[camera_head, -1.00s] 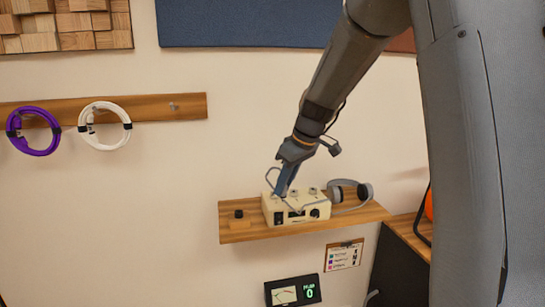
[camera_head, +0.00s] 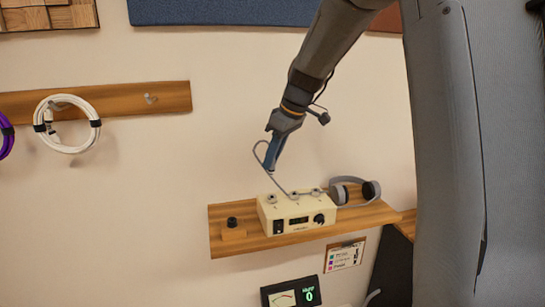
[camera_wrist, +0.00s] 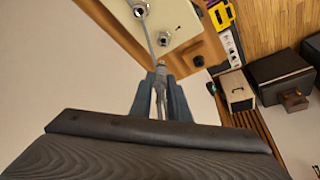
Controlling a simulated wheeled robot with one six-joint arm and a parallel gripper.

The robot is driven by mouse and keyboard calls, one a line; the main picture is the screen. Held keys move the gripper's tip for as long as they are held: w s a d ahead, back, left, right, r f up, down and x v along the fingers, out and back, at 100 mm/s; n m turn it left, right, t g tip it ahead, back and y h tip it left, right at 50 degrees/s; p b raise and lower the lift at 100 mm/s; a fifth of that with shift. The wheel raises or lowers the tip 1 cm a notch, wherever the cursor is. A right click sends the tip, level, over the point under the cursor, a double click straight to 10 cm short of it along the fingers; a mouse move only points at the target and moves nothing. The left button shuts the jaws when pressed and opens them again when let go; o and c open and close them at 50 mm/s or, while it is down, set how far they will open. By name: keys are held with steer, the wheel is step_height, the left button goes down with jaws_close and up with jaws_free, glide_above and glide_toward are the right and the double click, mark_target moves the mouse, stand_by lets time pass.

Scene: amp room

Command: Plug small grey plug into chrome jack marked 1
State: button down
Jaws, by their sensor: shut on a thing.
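A cream amplifier box (camera_head: 297,222) stands on the wooden wall shelf, with several chrome jacks on its top. The jacks are the left one (camera_head: 271,197), the middle one (camera_head: 295,195) and the right one (camera_head: 316,193); their markings are too small to read. My gripper (camera_head: 271,166) is above the left end of the box, clear of it, with fingers pointing down. In the wrist view it is shut on the small grey plug (camera_wrist: 161,68), partly hidden between the fingers. A thin grey cable (camera_head: 257,153) loops beside my gripper.
Grey headphones (camera_head: 352,190) lie right of the box on the shelf (camera_head: 375,217). A dark knob on a wooden block (camera_head: 233,228) is at left. A meter display (camera_head: 292,294) and clipboard (camera_head: 345,255) hang below. A white cable coil (camera_head: 66,123) hangs at left.

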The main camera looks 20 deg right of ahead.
steer(key=shift+f+b, duration=2.55)
steer(key=shift+f, duration=1.55)
steer(key=c, duration=1.6)
jaws_free()
steer(key=shift+b+v, duration=0.95)
steer(key=shift+v, duration=3)
